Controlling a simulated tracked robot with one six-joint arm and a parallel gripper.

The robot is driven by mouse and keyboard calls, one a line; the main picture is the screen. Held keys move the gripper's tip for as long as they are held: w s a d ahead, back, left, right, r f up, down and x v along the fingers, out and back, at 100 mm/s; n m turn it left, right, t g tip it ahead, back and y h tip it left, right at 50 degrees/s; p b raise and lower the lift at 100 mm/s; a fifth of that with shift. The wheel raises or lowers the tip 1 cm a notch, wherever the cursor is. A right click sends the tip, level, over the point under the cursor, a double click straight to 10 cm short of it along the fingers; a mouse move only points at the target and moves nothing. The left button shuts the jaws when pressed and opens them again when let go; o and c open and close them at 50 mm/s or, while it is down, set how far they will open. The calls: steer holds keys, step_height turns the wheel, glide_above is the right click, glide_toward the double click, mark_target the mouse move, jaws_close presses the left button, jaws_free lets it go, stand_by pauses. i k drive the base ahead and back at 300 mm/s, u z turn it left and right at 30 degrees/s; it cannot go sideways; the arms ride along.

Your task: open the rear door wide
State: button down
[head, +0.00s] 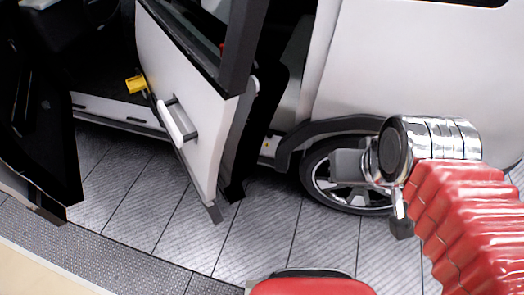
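The rear door (190,85) of the white car stands partly open, swung out from the body. Its white outer panel and dark window frame face me. A white handle (176,122) sits on that panel near the door's middle. My gripper (376,196) is at the right, in front of the rear wheel and well apart from the door and handle. Its two finger parts look spread, with the wheel showing between them, and nothing is held. The door hides part of the rear opening.
The front door (45,130) stands open at the left. A yellow object (136,84) shows by the sill beside the rear door. The rear wheel (345,190) is behind my gripper. The tiled floor (265,225) below the rear door is clear.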

mark_target(228, 90)
steer(key=z, duration=0.1)
steer(key=k, duration=1.25)
steer(key=u, duration=1.25)
steer(key=i, duration=1)
steer(key=u, duration=0.1)
